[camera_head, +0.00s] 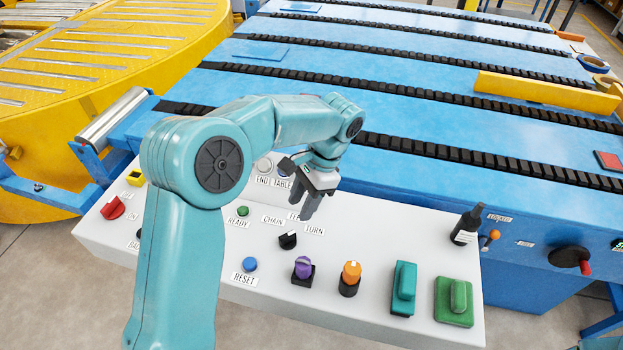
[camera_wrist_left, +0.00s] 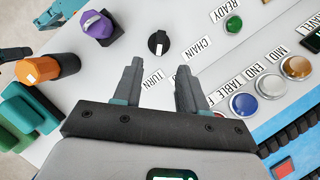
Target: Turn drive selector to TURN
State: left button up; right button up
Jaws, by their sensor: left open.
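The drive selector is a small black rotary knob (camera_head: 288,240) on the white control panel, with CHAIN and TURN labels (camera_head: 314,230) beside it. It also shows in the left wrist view (camera_wrist_left: 159,42), beyond my fingertips, with a small pale mark on it. The mark is too small to tell which label it points to. My left gripper (camera_head: 308,212) is open and empty, above the panel just behind the knob, apart from it. In the left wrist view its two fingers (camera_wrist_left: 159,66) are spread, with the TURN label between them.
Near the knob are a purple knob (camera_head: 303,268), an orange knob (camera_head: 350,277), a blue RESET button (camera_head: 250,264) and a green READY button (camera_head: 243,211). Teal (camera_head: 403,288) and green (camera_head: 455,300) switches and a black bottle (camera_head: 468,224) stand at right. A blue conveyor (camera_head: 420,110) lies behind.

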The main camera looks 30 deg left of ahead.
pick_arm(q)
jog(key=v, duration=0.7)
jog(key=shift+w, duration=0.1)
